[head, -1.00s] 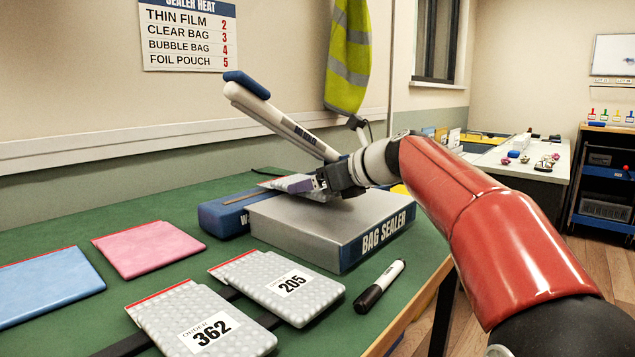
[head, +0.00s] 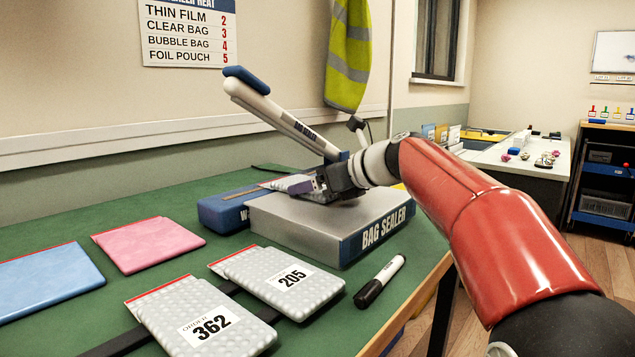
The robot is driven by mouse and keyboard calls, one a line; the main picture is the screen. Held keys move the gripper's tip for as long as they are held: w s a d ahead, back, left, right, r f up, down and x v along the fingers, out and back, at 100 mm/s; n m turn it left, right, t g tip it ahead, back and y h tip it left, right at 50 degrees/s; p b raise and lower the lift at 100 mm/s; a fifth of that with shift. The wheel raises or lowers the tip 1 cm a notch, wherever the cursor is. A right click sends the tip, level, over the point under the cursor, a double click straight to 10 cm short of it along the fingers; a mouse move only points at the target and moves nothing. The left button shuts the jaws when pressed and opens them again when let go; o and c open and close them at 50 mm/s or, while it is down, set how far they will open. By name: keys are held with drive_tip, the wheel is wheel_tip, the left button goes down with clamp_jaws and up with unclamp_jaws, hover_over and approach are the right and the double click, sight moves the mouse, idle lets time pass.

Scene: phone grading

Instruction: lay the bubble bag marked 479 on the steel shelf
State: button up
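A grey bubble bag (head: 276,184) with a red edge is at the back of the bag sealer's silver top, partly hidden by my gripper (head: 312,187). Its label is not readable here, so I cannot tell whether it is marked 479. My gripper is right at this bag, low over the silver top. The finger gap is hidden, so I cannot tell whether it grips the bag. The sealer's flat silver top (head: 290,215) is the only steel-like shelf surface I see. Two other bubble bags, marked 205 (head: 262,268) and 362 (head: 165,308), lie in front on the green bench.
The sealer's white lever arm (head: 275,115) stands raised behind my gripper. A blue block (head: 222,213) is left of the sealer. A pink pouch (head: 147,246), a blue pouch (head: 48,280) and a marker (head: 380,281) lie on the green bench (head: 120,213).

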drive_tip(key=o, duration=1)
drive_tip(key=shift+d, duration=0.1)
